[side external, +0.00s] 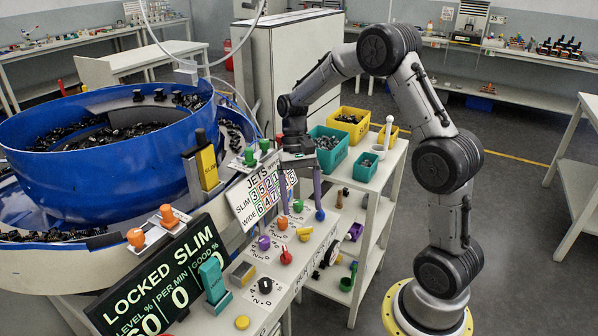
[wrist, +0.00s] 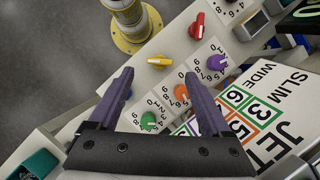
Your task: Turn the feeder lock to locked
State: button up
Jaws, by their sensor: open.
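No label naming the feeder lock is readable, so I cannot tell which control it is. The sloped panel carries a red knob (side external: 286,257) and a yellow knob (side external: 304,234). In the wrist view the red knob (wrist: 197,26) is near the top and the yellow knob (wrist: 160,61) shows between my fingertips, beyond them. The display (side external: 155,275) reads "LOCKED SLIM". My gripper (side external: 301,205) is open and empty, its purple fingers pointing down over the panel's far end. In the wrist view my gripper (wrist: 160,80) shows both fingers apart.
Purple (wrist: 217,63), orange (wrist: 181,94) and green (wrist: 148,121) dials sit close together beside the JETS sign (side external: 262,195). A teal lever (side external: 212,280) and black knob (side external: 265,285) are nearer. The blue bowl (side external: 90,150) stands left; bins (side external: 327,150) stand behind.

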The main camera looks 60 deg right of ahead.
jog(key=v, duration=0.9)
jog(key=s+a+r+n+t+h, duration=0.2)
jog(key=s+a+r+n+t, duration=0.1)
jog(key=s+a+r, duration=0.55)
jog(key=s+a+f+n+t, duration=0.1)
jog(key=s+f+n+t, duration=0.1)
jog(key=s, duration=0.3)
jog(key=s+a+f+n+t+h, duration=0.1)
jog(key=s+a+f+n+t, duration=0.1)
jog(key=s, duration=0.4)
jog(key=shift+a+n+t, duration=0.25)
jog(key=shift+n+t, duration=0.55)
jog(key=shift+n, duration=0.3)
